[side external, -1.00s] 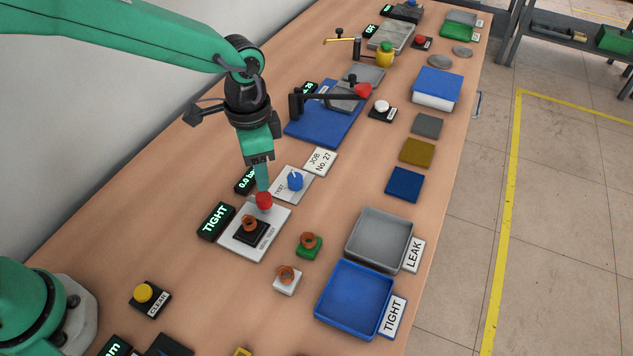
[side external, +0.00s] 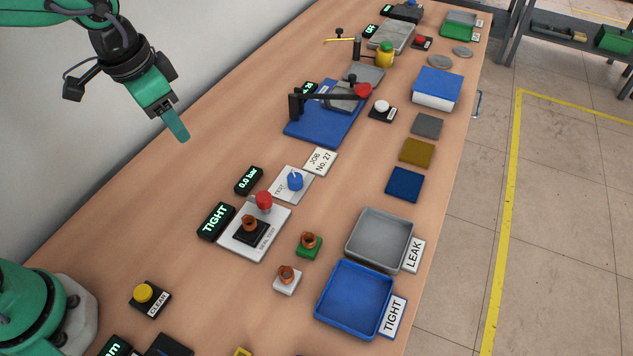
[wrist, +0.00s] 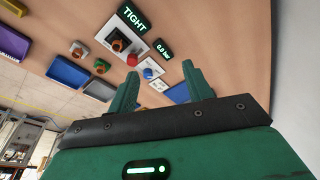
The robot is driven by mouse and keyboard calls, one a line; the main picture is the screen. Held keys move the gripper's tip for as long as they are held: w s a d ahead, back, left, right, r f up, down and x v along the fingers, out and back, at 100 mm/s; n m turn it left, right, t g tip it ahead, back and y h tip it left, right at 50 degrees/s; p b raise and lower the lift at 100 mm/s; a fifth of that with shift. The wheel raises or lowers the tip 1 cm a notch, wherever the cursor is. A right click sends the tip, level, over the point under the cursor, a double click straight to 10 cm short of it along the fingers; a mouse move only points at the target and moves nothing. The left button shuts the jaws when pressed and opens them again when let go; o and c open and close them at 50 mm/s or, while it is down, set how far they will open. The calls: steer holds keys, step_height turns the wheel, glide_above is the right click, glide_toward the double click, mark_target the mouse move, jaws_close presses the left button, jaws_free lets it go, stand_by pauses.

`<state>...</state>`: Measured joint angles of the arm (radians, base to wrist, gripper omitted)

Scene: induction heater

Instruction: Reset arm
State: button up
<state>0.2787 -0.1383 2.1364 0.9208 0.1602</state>
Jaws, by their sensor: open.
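My gripper (side external: 178,128) is raised in the air at the upper left, above the wall side of the bench and clear of everything on it. In the wrist view its two green fingers (wrist: 160,90) stand apart with nothing between them. The leak tester plate (side external: 238,246) lies below and to the right of it. An orange-brown fitting (side external: 249,223) stands on the tester's black block, beside a red knob (side external: 263,200). The tester's display (side external: 215,221) reads TIGHT, and a second display (side external: 248,180) reads 0.0 bar.
A blue TEST knob (side external: 295,180) stands behind the tester. Two more fittings stand on a green block (side external: 309,250) and a white block (side external: 287,285). The grey LEAK tray (side external: 380,238) and blue TIGHT tray (side external: 353,298) are empty. A yellow CLEAR button (side external: 143,292) is near my base.

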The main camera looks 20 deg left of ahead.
steer(key=s+a+r+n+t, duration=0.3)
steer(key=s+a+n, duration=0.2)
steer(key=s+a, duration=0.4)
steer(key=shift+s+a+y, duration=0.3)
steer(key=shift+s+y, duration=0.1)
steer(key=shift+s, duration=0.6)
